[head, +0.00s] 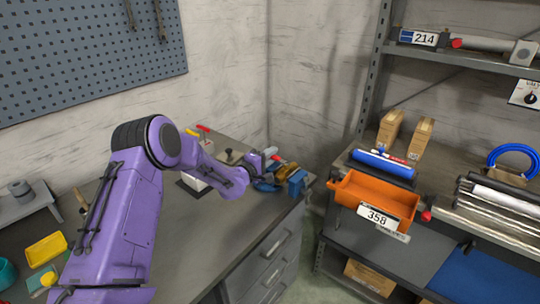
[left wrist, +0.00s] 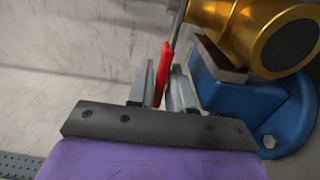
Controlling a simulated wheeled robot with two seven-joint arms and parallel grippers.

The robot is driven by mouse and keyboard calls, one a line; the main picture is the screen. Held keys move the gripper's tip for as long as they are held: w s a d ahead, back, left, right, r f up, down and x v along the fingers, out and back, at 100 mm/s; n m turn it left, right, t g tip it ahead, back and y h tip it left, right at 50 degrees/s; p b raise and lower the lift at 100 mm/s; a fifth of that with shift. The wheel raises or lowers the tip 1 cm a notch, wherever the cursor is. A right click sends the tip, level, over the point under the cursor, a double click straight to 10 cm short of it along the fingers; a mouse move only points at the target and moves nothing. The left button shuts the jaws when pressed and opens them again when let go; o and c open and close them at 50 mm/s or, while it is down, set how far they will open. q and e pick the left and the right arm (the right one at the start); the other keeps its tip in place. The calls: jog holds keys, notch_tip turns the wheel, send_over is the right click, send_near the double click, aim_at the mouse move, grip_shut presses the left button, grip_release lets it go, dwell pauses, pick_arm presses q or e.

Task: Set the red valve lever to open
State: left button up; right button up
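The red valve lever (left wrist: 163,75) is a thin red bar in the left wrist view, standing nearly upright in the picture. It belongs beside a gold valve body (left wrist: 235,22), which is held on a blue mount (left wrist: 250,105). The lever's lower end is hidden by the palm. My right gripper is not in view.
The grey bench (head: 190,250) has drawers below its front. A white block (head: 195,180) with red and yellow handles stands behind my forearm. A yellow tray (head: 46,249) lies at left. A shelf rack at right holds an orange bin (head: 360,192) and a blue roll (head: 383,163).

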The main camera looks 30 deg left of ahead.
pick_arm(q)
grip_shut()
